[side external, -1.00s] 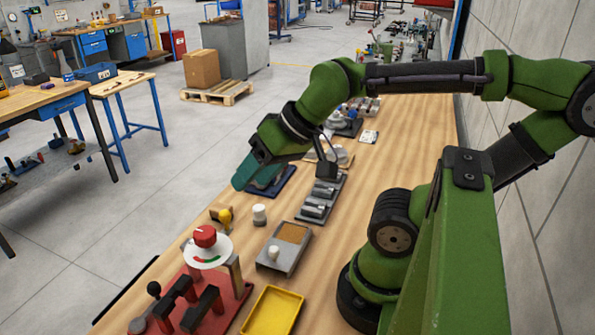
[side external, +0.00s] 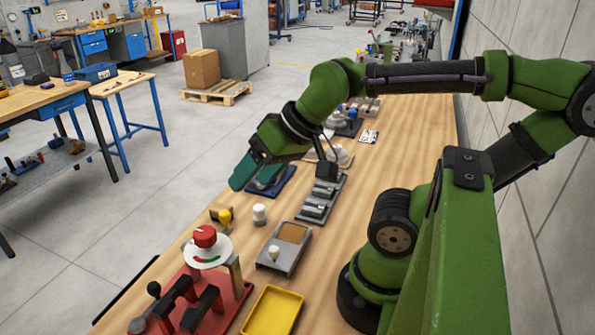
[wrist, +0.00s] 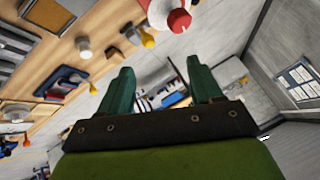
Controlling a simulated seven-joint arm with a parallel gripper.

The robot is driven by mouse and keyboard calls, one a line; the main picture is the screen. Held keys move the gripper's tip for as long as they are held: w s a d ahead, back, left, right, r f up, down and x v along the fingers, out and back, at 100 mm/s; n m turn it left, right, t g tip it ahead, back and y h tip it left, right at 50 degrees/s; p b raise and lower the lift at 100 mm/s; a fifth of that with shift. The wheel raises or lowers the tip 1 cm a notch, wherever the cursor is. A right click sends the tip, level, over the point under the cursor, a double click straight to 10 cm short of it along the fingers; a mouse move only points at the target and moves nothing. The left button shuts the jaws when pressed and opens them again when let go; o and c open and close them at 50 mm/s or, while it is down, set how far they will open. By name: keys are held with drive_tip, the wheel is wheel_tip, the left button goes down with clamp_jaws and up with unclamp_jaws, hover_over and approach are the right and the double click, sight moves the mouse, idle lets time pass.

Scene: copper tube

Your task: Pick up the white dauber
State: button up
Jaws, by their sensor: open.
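Two small white pieces could be the white dauber. One is a white knob (side external: 273,253) standing at the near end of a grey tray (side external: 293,262) with a brown pad. The other is a short white cylinder (side external: 260,214) on the bench, left of the tray. The cylinder also shows in the wrist view (wrist: 83,45), upper left. My gripper (side external: 243,174) is in the air beyond both pieces, near the bench's left edge. Its teal fingers are apart in the wrist view (wrist: 160,82), with nothing held between them.
A yellow knob (side external: 224,216) sits left of the cylinder. Nearer are a red dial on a white disc (side external: 207,247), a red fixture with black handles and a yellow tray (side external: 272,312). A grey rack (side external: 322,198) lies behind the grey tray. Bare wood lies to the right.

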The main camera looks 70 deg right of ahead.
drive_tip(key=n+g+h, duration=0.1)
drive_tip(key=g+h, duration=0.1)
drive_tip(key=g, duration=0.5)
hover_over(260, 207)
wheel_tip(260, 207, down, 7)
wheel_tip(260, 207, down, 16)
drive_tip(key=shift+f, duration=0.15)
drive_tip(key=shift+c, duration=0.5)
drive_tip(key=c, duration=1)
wheel_tip(260, 207, up, 10)
drive_tip(key=shift+r, duration=0.1)
drive_tip(key=shift+c, duration=0.2)
